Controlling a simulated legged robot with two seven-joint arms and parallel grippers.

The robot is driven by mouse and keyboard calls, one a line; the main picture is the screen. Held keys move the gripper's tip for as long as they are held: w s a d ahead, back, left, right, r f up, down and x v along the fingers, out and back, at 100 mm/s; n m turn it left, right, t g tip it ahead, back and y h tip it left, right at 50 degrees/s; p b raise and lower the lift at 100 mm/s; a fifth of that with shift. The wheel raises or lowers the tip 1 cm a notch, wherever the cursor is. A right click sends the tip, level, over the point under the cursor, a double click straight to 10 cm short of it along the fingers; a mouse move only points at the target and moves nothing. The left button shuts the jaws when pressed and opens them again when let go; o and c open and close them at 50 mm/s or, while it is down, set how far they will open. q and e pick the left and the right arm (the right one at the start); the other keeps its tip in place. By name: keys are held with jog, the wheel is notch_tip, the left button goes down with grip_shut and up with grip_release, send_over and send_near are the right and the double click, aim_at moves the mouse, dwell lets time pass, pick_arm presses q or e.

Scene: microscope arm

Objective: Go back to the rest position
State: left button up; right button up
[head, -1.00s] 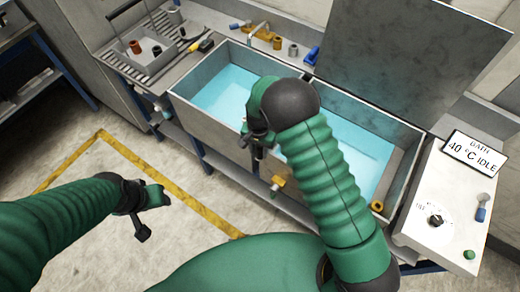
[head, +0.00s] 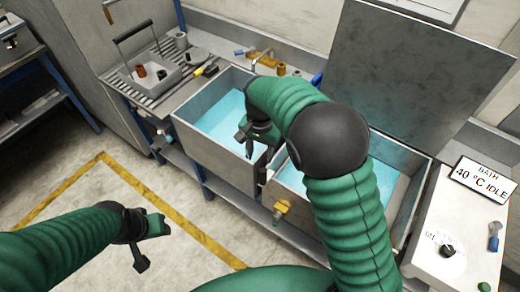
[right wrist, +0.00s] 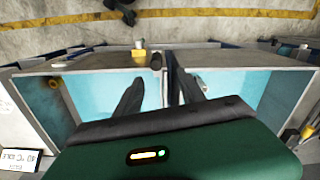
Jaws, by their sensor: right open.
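My left gripper (head: 138,238) is at the lower left over the bare floor. It looks empty, but its finger gap cannot be made out.
The left basin (head: 190,143) and the right basin hold blue liquid. A raised lid (head: 410,75) stands behind. A control box (head: 435,265) with a display sign (head: 482,180) is at right. A basket (head: 150,78) sits on the left rack. Yellow-lined floor is free.

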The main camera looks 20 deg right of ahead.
notch_tip(320, 180, up, 2)
jog(key=shift+r, duration=0.15)
dwell(0.3)
jog(key=s+d+f+n+t+b, duration=0.1)
jog(key=s+d+f+n+b, duration=0.1)
jog(key=s, duration=0.6)
jog(key=s+d+f+n+t+b, duration=0.1)
jog(key=s+d+f+n+b, duration=0.2)
jog(key=s, duration=0.6)
notch_tip(320, 180, down, 3)
jog(key=d+n, duration=0.1)
jog(key=n, duration=0.1)
jog(key=shift+d+n+t, duration=0.3)
jog(key=shift+d, duration=0.05)
jog(key=shift+s, duration=0.15)
jog(key=shift+d+f, duration=0.1)
jog(key=shift+d, duration=0.1)
